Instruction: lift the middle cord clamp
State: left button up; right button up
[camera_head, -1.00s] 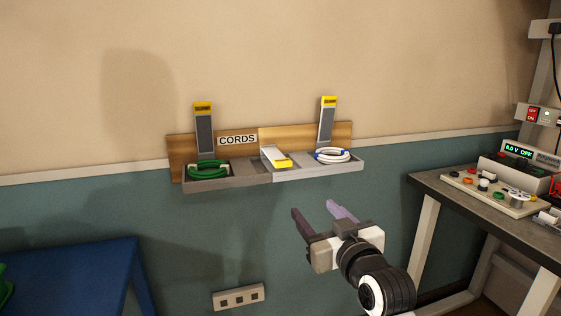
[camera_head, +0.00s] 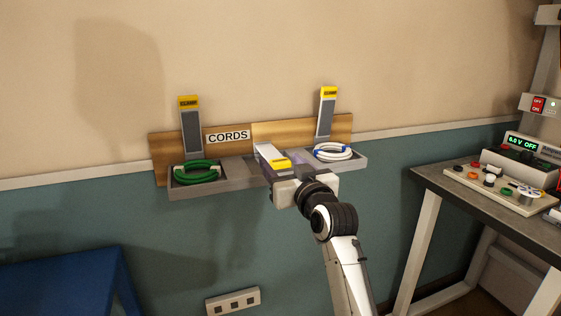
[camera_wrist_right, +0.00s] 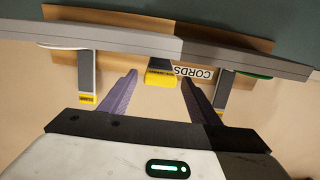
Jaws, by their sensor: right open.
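The middle cord clamp (camera_head: 270,155) is a pale lever with a yellow end, folded down over the cord shelf between two raised clamps. In the right wrist view, its yellow end (camera_wrist_right: 160,75) shows between my fingers. My right gripper (camera_head: 282,166) is open at the front of the shelf, its fingers on either side of the lever. It also shows in the right wrist view (camera_wrist_right: 158,80); I cannot tell whether either finger touches the clamp. The left clamp (camera_head: 191,135) and right clamp (camera_head: 326,112) stand up against the wall board. My left gripper is out of view.
The shelf's grey tray (camera_head: 215,184) holds a green cord coil (camera_head: 196,173) at left and a white-blue coil (camera_head: 333,152) at right. A workbench (camera_head: 450,192) with devices stands at right, a blue table (camera_head: 60,280) at lower left.

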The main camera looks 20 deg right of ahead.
jog(key=shift+w, duration=0.8)
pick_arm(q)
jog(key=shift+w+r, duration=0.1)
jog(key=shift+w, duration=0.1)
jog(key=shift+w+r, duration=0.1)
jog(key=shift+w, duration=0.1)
pick_arm(e)
jog(key=shift+c, duration=0.4)
